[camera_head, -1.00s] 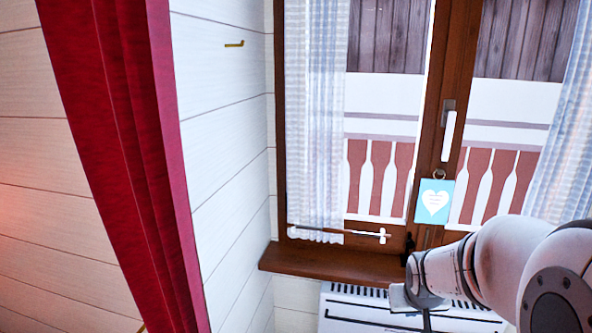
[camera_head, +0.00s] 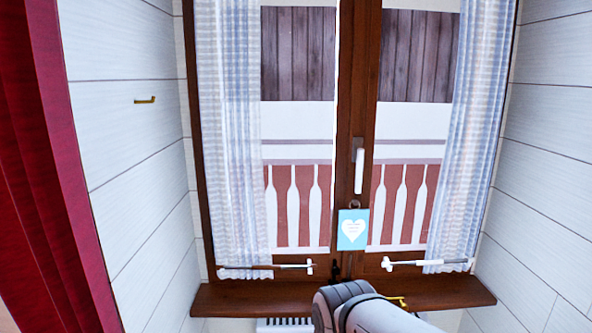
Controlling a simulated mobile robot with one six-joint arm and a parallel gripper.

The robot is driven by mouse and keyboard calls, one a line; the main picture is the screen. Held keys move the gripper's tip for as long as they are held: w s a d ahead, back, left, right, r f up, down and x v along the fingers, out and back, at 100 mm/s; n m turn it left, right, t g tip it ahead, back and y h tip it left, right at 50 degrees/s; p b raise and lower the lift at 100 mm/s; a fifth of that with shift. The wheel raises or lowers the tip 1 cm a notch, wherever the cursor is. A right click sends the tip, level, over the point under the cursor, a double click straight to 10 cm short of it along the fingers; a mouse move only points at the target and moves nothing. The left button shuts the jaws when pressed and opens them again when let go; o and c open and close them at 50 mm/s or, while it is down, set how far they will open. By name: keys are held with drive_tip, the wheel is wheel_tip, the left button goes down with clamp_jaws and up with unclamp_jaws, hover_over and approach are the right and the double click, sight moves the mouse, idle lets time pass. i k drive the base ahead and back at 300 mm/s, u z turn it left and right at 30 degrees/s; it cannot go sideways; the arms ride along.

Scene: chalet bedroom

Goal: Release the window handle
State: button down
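The white window handle (camera_head: 359,171) hangs straight down from a grey plate on the wooden middle post (camera_head: 345,120). Nothing of mine touches it. My arm's rounded grey-white wrist part shows at the bottom centre, well below the handle in the picture. My gripper's fingers do not show in the current view, so whether they are open or shut is hidden.
A blue card with a white heart (camera_head: 353,230) hangs just below the handle. Curtain rods (camera_head: 428,263) cross the lower panes. A wooden sill (camera_head: 240,298) juts out below. Sheer curtains (camera_head: 228,140) hang at both sides; a red curtain (camera_head: 40,170) is at far left.

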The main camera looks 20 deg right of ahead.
sight(360, 153)
drive_tip(key=z, duration=0.9)
drive_tip(key=i, duration=0.7)
drive_tip(key=z, duration=0.05)
